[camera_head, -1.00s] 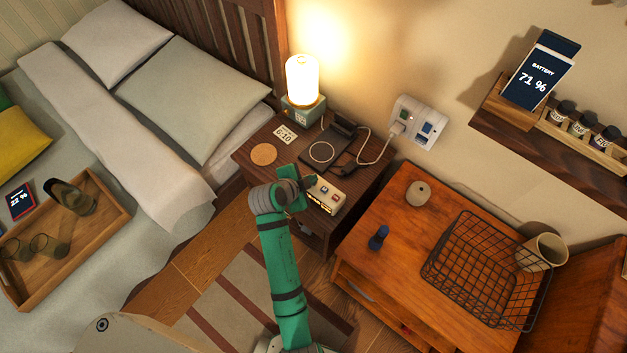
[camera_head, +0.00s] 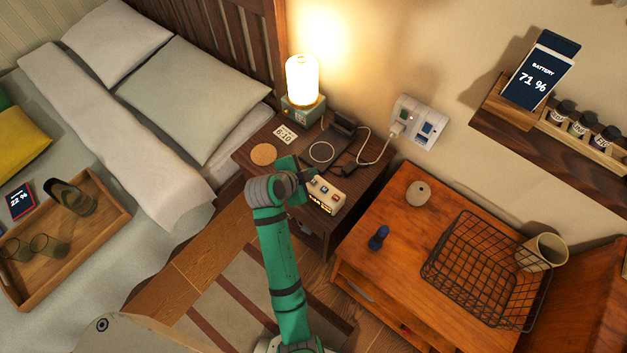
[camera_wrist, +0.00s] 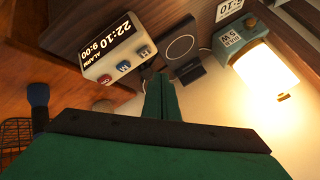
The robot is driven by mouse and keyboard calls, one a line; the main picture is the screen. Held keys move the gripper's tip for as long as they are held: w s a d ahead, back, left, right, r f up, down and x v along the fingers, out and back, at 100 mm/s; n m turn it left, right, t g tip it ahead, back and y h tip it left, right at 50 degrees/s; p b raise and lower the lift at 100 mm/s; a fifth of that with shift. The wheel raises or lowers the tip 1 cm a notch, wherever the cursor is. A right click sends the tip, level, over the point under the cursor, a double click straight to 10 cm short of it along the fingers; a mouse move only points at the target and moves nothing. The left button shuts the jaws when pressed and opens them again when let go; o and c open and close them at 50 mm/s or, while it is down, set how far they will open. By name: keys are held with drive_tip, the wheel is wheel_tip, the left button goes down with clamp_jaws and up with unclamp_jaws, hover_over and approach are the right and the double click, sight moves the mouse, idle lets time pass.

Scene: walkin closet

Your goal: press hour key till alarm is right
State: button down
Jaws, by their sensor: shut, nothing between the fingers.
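The alarm clock (camera_head: 325,195) is a small pale box on the nightstand's front right. In the wrist view it shows upside down: its lit display (camera_wrist: 108,38) seems to read 22:10 with ALARM 9:00 under it, the alarm hour digit being hard to be sure of. Its keys are the H key (camera_wrist: 145,51), a blue M key (camera_wrist: 123,66) and a red key (camera_wrist: 104,79). My gripper (camera_wrist: 162,82) is shut and empty, its tips closest to the H key's end. In the head view my gripper (camera_head: 309,174) is beside the clock's left end; contact cannot be told.
A card (camera_head: 285,134) reading 6:10 lies on the nightstand (camera_head: 250,142). Behind the clock are a charging pad (camera_head: 322,152), a cable and a lit lamp (camera_head: 301,82). A wooden dresser (camera_head: 385,270) with a wire basket (camera_head: 485,270) stands at right.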

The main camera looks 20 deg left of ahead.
drive_tip(key=shift+r, duration=1.2)
idle(1.6)
